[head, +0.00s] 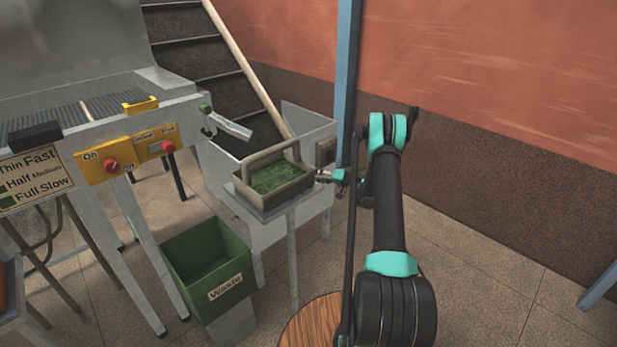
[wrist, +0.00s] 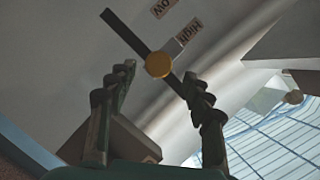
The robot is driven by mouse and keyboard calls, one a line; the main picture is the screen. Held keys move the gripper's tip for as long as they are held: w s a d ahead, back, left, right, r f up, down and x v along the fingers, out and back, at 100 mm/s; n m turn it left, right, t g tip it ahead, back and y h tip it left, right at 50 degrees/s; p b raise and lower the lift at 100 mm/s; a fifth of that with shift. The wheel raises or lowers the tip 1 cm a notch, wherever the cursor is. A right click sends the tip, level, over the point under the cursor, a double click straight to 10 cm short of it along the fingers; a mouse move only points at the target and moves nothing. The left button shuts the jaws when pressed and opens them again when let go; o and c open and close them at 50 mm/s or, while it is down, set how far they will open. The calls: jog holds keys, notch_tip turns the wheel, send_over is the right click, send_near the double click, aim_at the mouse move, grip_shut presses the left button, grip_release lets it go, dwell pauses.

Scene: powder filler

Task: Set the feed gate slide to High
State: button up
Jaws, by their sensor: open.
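In the wrist view a round brass knob (wrist: 158,65) sits on a long black bar or slot (wrist: 125,33) on a pale panel. A light grey tab (wrist: 173,48) reaches from beside the knob towards the High label (wrist: 188,32). The Low label (wrist: 164,6), partly cut off, lies further up. My gripper (wrist: 156,75) is open, one finger on each side of the knob in the picture. I cannot tell whether either finger touches it. In the head view my gripper (head: 326,176) is small, at the right side of the tray; the knob is not discernible there.
A handled tray of green material (head: 270,200) stands on a small stand left of my gripper. A green Waste bin (head: 210,262) is below. A blue post (head: 347,80) rises close behind my arm. A round wooden top (head: 312,322) is in front.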

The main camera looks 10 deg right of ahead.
jog(key=v, duration=0.7)
jog(key=shift+d+r, duration=0.1)
jog(key=shift+d, duration=0.05)
